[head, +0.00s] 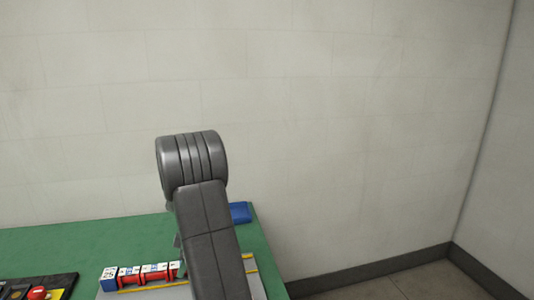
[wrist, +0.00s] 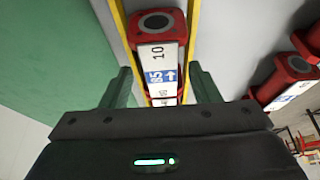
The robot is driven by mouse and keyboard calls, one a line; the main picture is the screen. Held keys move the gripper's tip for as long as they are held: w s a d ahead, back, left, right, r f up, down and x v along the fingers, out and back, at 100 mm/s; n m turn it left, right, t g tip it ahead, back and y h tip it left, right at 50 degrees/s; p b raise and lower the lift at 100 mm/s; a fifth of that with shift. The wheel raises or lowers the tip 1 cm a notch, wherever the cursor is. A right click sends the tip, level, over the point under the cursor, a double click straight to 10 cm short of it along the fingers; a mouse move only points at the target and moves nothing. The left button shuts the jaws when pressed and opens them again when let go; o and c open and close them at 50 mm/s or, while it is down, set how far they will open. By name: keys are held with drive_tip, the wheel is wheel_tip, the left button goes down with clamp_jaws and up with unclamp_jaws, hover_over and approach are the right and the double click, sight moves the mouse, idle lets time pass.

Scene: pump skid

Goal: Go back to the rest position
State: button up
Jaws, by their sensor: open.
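My gripper (wrist: 164,84) is open, with its two fingers apart at the left and right in the wrist view. A red block (wrist: 156,22) with a dark round opening and a white and blue label marked 10 shows ahead, between the fingertips in the picture. I see no contact between the fingers and the block, and its depth from them is hard to judge. In the head view my dark grey arm stands raised over the table, and the gripper is hidden.
A row of red, white and blue blocks (head: 154,273) sits on a grey board with yellow strips on the green table (head: 82,242). A blue object (head: 240,212) lies at the table's back right. A black tray (head: 66,281) is at lower left. More red blocks (wrist: 296,70) show at right.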

drive_tip(key=shift+s+d+r, duration=0.1)
drive_tip(key=shift+r, duration=1.25)
drive_tip(key=shift+f, duration=0.1)
